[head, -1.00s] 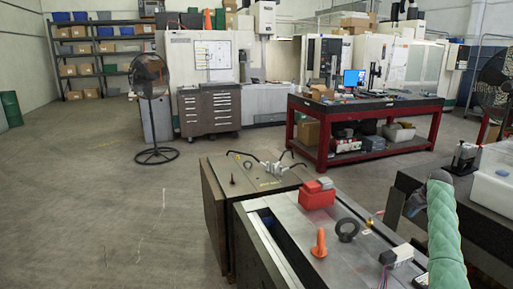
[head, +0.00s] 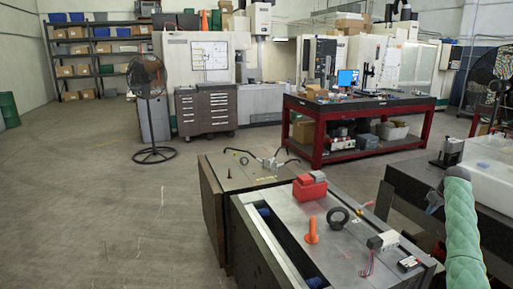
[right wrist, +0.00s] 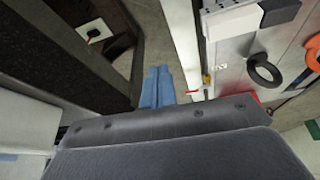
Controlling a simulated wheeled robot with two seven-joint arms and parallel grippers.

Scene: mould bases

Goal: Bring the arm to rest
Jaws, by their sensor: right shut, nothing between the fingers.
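My right arm, in a green sleeve, comes in at the lower right of the head view. My right gripper (head: 433,202) is beside the front mould base (head: 285,205), over the gap between it and the dark bench on the right. In the right wrist view its blue fingers (right wrist: 157,84) are together, with nothing between them. My left gripper is not in view.
On the front mould base are a red block (head: 309,187), an orange eye bolt (head: 312,230), a black ring (head: 338,217) and a white-and-black connector (head: 383,240). A dark bench (head: 408,180) with a white bin (head: 487,165) stands right.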

